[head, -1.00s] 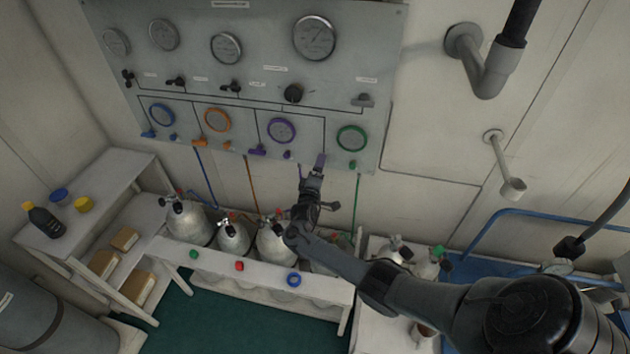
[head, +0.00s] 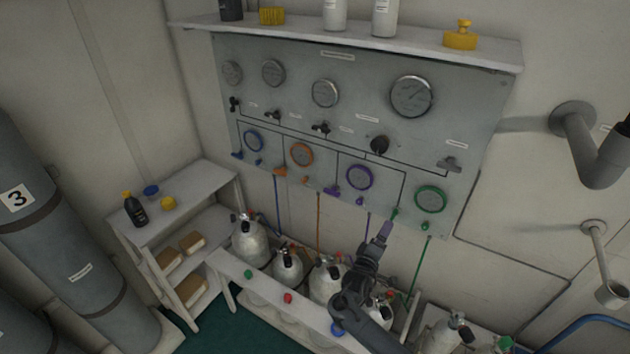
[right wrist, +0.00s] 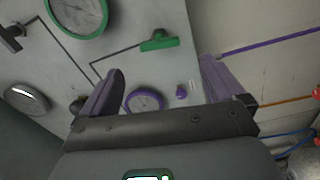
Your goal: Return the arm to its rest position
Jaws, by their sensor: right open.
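My right gripper (head: 386,232) is in front of the lower right part of the grey panel (head: 480,110). Its purple fingers are open and empty; they also show apart in the right wrist view (right wrist: 162,86). The green lever (head: 395,214) is just beyond the fingertips in the head view. In the right wrist view, the green lever (right wrist: 160,41) is ahead of the fingers, apart from them. The green-ringed gauge (head: 431,199) is to the right of the gripper, and the purple-ringed gauge (head: 360,177) is to its upper left. My left gripper is not in view.
Several silver cylinders (head: 250,242) stand in a white rack (head: 262,284) below the panel. A shelf (head: 450,45) with bottles runs above it. Grey pipes (head: 585,150) jut from the wall at right. A white side stand (head: 190,205) is at left.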

